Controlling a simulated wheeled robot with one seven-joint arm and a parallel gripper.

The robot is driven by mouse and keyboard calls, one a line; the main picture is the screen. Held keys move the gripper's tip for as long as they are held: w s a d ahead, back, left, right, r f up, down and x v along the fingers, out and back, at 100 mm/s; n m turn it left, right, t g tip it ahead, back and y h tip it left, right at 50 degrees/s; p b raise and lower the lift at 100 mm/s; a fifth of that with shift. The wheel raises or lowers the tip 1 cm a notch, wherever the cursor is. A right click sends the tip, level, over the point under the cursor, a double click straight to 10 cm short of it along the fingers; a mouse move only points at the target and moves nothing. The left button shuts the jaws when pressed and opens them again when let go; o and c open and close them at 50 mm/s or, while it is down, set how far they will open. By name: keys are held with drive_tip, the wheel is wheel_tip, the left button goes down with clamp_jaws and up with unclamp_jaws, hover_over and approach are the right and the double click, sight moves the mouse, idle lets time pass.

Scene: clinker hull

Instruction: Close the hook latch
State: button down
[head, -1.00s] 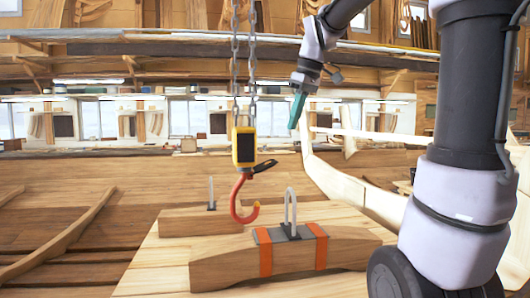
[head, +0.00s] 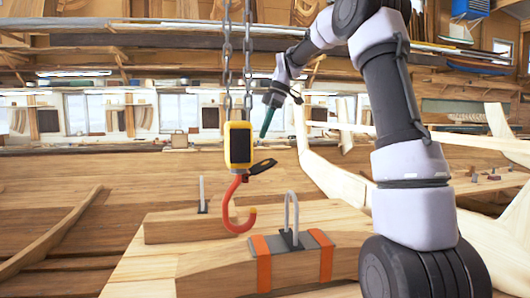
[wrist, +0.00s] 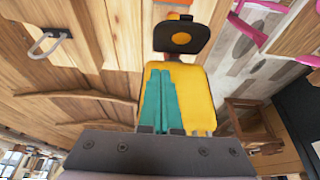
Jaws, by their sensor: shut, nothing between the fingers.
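The red hook (head: 236,209) hangs below a yellow and black hoist block (head: 238,144). Its black latch (head: 263,167) stands out to the right, away from the hook tip, so the hook's mouth is open. In the wrist view the latch (wrist: 181,37) shows as a black plate with an orange disc, just beyond the yellow block (wrist: 199,98). My gripper (head: 266,124) has teal fingers held together with nothing between them. It is up and right of the block and above the latch. In the wrist view the fingers (wrist: 162,72) overlap the block; contact cannot be told.
Two chains (head: 237,60) hold the block. A timber beam (head: 205,272) with orange straps and a metal loop (head: 291,212) lies below the hook. Another beam (head: 170,227) with a loop lies behind. Pale hull ribs (head: 325,170) rise at right.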

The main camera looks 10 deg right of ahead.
sight(261, 163)
drive_tip(key=x, duration=0.3)
drive_tip(key=shift+a+f, duration=0.1)
drive_tip(key=shift+f, duration=0.3)
drive_tip(key=shift+d+f, duration=0.3)
drive_tip(key=shift+f, duration=0.25)
drive_tip(key=shift+d+f, duration=0.3)
drive_tip(key=shift+f, duration=0.25)
drive_tip(key=shift+d+f, duration=0.2)
drive_tip(key=shift+f, duration=0.45)
